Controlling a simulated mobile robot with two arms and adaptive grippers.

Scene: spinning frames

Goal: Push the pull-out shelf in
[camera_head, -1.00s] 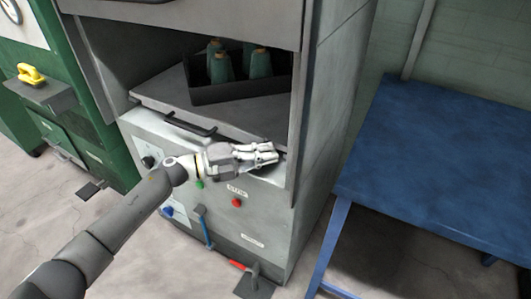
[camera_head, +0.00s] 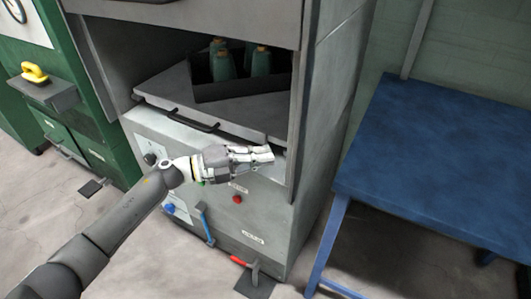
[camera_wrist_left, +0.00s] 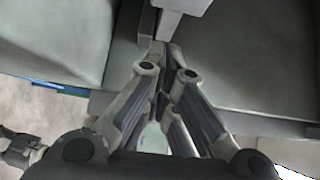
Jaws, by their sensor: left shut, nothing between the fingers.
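The pull-out shelf (camera_head: 165,88) is a grey slab in the opening of the grey machine, with a dark bar handle (camera_head: 192,121) on its front edge. A dark tray (camera_head: 240,88) with green spools (camera_head: 223,66) stands on it. My left gripper (camera_head: 270,154) is in front of the machine, just below the shelf's front edge near its right end. Its fingers are shut and empty, pointing right. In the left wrist view the shut fingers (camera_wrist_left: 165,50) point at grey surfaces close ahead; whether they touch cannot be told.
A blue table (camera_head: 430,150) stands to the right of the machine. Below the shelf, the front panel has a red button (camera_head: 237,199). A blue lever (camera_head: 205,225) and a red-handled pedal (camera_head: 241,262) stick out lower down. A green cabinet (camera_head: 95,110) stands left.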

